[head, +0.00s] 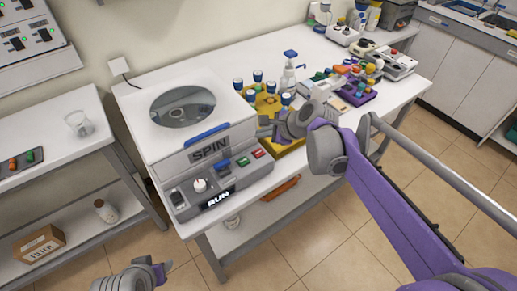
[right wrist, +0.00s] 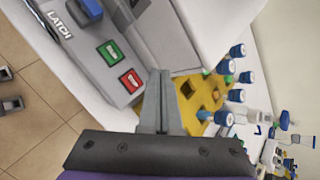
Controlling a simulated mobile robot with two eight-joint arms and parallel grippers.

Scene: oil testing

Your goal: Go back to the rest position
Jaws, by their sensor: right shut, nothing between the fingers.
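My right gripper (head: 265,127) is at the right side of the white centrifuge (head: 170,95), near the yellow rack (head: 262,104) with blue-capped vials. In the right wrist view its two fingers (right wrist: 160,76) are together and empty, pointing toward the centrifuge's front panel with the green and red buttons. My right arm reaches in from the lower right. Part of my left arm (head: 128,280) shows at the bottom left, below the tables; its finger state is not clear.
The white bench (head: 403,93) holds a pump bottle (head: 288,75), a purple rack (head: 358,92) and several instruments at the back right. A side table at left carries a beaker (head: 78,123). The tiled floor (head: 330,255) in front is clear.

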